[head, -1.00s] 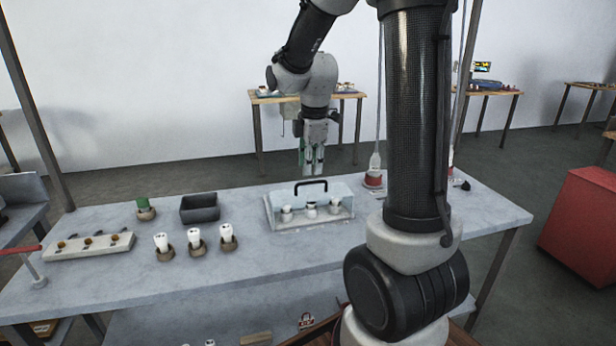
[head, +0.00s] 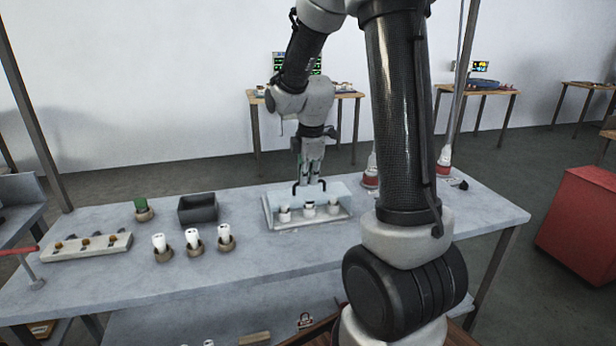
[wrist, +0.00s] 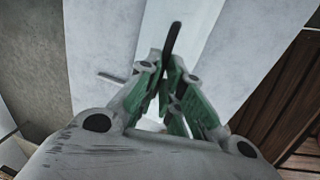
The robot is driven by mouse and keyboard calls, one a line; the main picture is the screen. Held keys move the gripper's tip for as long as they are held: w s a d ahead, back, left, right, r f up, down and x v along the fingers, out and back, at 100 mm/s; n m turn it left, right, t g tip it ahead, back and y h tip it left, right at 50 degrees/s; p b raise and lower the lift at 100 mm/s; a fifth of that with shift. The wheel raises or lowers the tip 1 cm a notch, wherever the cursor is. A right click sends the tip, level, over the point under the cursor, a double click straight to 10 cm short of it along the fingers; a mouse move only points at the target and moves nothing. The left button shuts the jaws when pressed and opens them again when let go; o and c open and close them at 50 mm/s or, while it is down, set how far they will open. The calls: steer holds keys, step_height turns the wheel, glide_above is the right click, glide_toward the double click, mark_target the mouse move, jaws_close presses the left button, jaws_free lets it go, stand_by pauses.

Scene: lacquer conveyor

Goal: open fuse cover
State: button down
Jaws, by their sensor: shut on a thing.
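The fuse cover (head: 335,192) is a clear box-like lid with a black bar handle (head: 296,188) on top. It sits over several white fuses (head: 308,209) on a pale base (head: 290,227) in the middle of the table. My gripper (head: 308,182) is down at the handle, shut on it. In the wrist view the green-padded fingers (wrist: 170,85) close around the dark handle (wrist: 172,38), one end of which sticks out beyond them. The cover appears level; I cannot tell whether it is apart from the base.
A dark open bin (head: 198,208) stands left of the cover. Several white fuses in brown holders (head: 194,240) are in front of the bin. A green-topped piece (head: 141,207) and a strip with knobs (head: 88,246) lie further left. A red-based item (head: 371,180) stands right of the cover.

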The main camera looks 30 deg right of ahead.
steer(key=shift+w, duration=0.1)
steer(key=w+d, duration=0.3)
steer(key=w, duration=0.7)
steer(key=shift+w, duration=0.1)
steer(key=c, duration=1.6)
jaws_free()
steer(key=shift+o, duration=0.2)
steer(key=shift+r, duration=0.1)
step_height(320, 180, up, 12)
steer(key=s, duration=0.2)
steer(key=shift+s+a+f, duration=0.15)
steer(key=shift+a+f, duration=0.05)
steer(key=shift+a, duration=0.1)
